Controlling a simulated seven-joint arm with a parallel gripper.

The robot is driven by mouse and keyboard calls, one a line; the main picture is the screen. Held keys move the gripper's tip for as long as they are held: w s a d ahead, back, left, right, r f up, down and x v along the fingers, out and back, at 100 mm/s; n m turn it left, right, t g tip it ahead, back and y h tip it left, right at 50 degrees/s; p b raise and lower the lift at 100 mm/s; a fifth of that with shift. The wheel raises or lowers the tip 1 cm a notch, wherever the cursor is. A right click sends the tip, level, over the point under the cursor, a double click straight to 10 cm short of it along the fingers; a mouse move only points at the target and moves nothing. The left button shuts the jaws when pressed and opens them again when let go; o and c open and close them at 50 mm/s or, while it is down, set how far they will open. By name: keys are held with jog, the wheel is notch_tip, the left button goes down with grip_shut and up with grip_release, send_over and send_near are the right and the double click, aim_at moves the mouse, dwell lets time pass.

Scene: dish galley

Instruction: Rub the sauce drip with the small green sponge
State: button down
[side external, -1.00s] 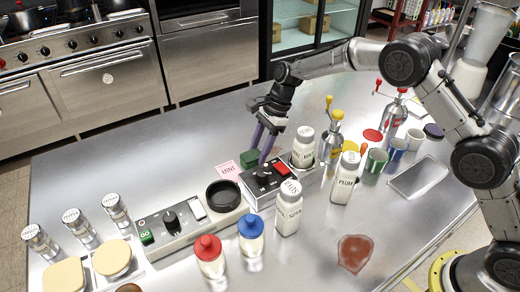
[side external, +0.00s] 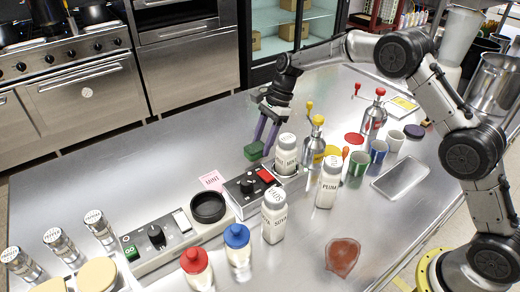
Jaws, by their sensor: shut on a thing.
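The small green sponge (side external: 254,150) is a dark green block held between the purple fingers of my gripper (side external: 265,142). My gripper is shut on it, behind the control box with the red switch. The sponge seems to be a little above the counter, but the gap is hard to judge. The sauce drip (side external: 342,257) is a red-brown patch flat on the steel counter at the front right, well apart from the sponge.
Between sponge and drip stand the control box (side external: 247,190), white labelled bottles (side external: 274,222) (side external: 328,186) and a bottle in a holder (side external: 286,155). Blue-capped (side external: 237,245) and red-capped (side external: 196,268) bottles stand front left. A pump bottle (side external: 313,140) and cups (side external: 357,168) stand right. The back-left counter is clear.

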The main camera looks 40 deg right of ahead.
aim_at(261, 148)
jog(key=shift+r, duration=2.6)
jog(key=n, duration=0.1)
jog(key=n+g, duration=0.1)
jog(key=n, duration=0.1)
jog(key=n+g, duration=0.1)
jog(key=n, duration=0.1)
jog(key=shift+d+f, duration=0.3)
jog(key=w+d+r+n+t+h, duration=0.1)
jog(key=d+n+h, duration=0.3)
jog(key=n, duration=1.2)
jog(key=d+r+n+t+h, duration=0.15)
jog(key=n+h, duration=0.35)
jog(key=n, duration=1)
jog(key=shift+g, duration=0.25)
jog(key=f, duration=0.9)
jog(key=shift+w+d+f, duration=0.1)
jog(key=shift+d+f, duration=0.1)
jog(key=shift+f, duration=0.15)
